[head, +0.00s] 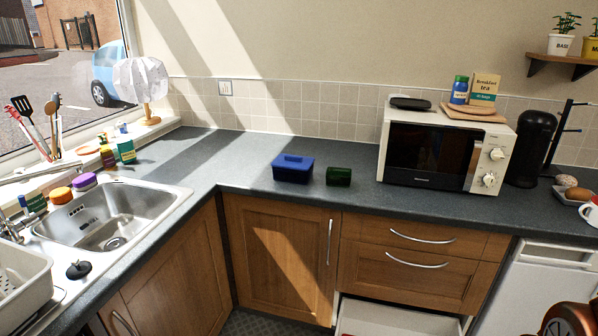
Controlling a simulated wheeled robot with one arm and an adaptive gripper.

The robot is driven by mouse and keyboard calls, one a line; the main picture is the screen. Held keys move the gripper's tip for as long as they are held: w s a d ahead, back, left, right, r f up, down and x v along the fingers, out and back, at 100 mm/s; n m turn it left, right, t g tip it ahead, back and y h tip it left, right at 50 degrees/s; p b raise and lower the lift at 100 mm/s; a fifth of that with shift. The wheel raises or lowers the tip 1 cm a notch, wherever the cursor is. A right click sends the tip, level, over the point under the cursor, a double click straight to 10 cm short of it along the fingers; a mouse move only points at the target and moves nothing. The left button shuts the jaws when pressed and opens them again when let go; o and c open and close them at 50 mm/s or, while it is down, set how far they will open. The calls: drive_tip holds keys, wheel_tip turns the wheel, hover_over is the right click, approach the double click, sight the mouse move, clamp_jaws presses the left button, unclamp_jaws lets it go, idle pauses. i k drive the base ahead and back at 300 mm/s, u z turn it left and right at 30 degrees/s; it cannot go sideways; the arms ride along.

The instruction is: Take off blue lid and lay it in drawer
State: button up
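A blue box-like thing (293,170) stands on the dark grey counter, left of the microwave. Its top is a blue lid (293,160) with a raised handle, and it looks closed. I cannot make out a clear seam between lid and body. An open drawer (400,320) shows at the bottom, low under two shut wooden drawer fronts. Its white interior is partly cut off by the frame edge, with a bit of red at its lower left. My gripper is not in view.
A small dark green box (339,177) stands close to the right of the blue one. A white microwave (444,148) stands further right. The sink (115,215) is at left. The counter in front of the blue box is clear. An orange-brown rounded shape (568,320) fills the bottom right corner.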

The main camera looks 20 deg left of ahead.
sight(301, 163)
drive_tip(key=z, duration=0.05)
drive_tip(key=k, duration=0.55)
drive_tip(key=u, duration=1.05)
drive_tip(key=i, duration=0.65)
drive_tip(key=u, duration=0.9)
drive_tip(key=i, duration=1.7)
drive_tip(key=z, duration=0.55)
